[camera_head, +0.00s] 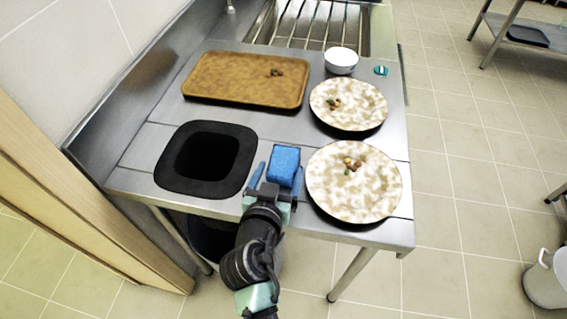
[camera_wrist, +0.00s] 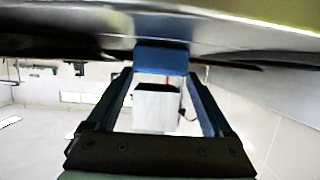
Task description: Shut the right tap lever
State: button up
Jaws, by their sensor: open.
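The right tap lever does not show clearly in either view. A small piece of a metal fitting (camera_head: 230,6) stands at the top edge of the head view, left of the sink (camera_head: 305,22); I cannot tell its lever or whether it is open. My gripper (camera_head: 279,170) is open at the counter's near edge, far from the sink. A blue sponge-like block (camera_head: 285,160) lies between or just beyond its blue fingers. The block also shows in the wrist view (camera_wrist: 163,60); I cannot tell whether the fingers touch it.
A brown tray (camera_head: 225,75) with scraps, a black-rimmed square opening (camera_head: 170,180), two plates with scraps (camera_head: 330,205) (camera_head: 365,95), a white bowl (camera_head: 341,58) and a small teal item (camera_head: 381,70) occupy the steel counter (camera_head: 285,127). Open tiled floor (camera_head: 460,160) lies to the right.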

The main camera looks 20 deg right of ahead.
aim_at(283, 165)
jog(key=shift+x, duration=2.3)
jog(key=shift+c, duration=0.3)
